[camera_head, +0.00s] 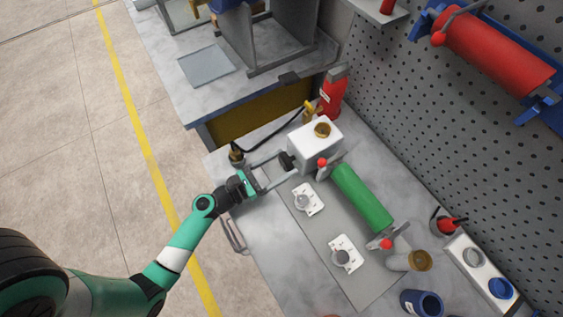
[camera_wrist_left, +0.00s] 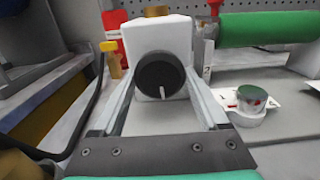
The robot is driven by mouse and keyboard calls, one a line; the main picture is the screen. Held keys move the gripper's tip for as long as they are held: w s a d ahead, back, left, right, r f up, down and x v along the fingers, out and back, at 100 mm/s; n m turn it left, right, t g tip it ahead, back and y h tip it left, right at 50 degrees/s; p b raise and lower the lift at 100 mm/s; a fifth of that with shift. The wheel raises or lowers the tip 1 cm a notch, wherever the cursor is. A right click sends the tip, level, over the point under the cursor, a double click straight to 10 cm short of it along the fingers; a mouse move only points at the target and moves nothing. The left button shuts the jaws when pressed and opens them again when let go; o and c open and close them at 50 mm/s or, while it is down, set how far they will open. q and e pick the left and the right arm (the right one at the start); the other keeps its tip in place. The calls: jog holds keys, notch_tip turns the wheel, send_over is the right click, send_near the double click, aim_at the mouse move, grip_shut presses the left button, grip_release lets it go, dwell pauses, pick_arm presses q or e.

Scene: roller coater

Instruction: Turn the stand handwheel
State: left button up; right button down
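A black round handwheel (camera_wrist_left: 161,75) with a small pale pin on its face sits at the front of a white box (camera_wrist_left: 160,33). I take it as the stand handwheel, though no label shows. The wheel (camera_head: 287,160) and the white box (camera_head: 316,143) also show in the head view. My left gripper (camera_head: 279,168) is open, its two long fingers pointing at the wheel. In the left wrist view the fingers of this gripper (camera_wrist_left: 158,92) lie left and right of the wheel; I cannot tell if they touch it. My right gripper is not in view.
A green roller (camera_head: 362,198) lies right of the white box. Two white plates with grey knobs (camera_head: 308,200) (camera_head: 344,256) sit on the grey mat. A red bottle (camera_head: 332,93) and a black cable (camera_head: 270,140) are behind and left. A pegboard wall (camera_head: 470,130) bounds the right.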

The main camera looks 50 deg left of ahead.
pick_arm(q)
jog(key=c, duration=0.4)
jog(key=shift+m+b, duration=0.3)
jog(key=shift+m, duration=0.4)
jog(key=o, duration=1.3)
jog(key=shift+c, duration=0.2)
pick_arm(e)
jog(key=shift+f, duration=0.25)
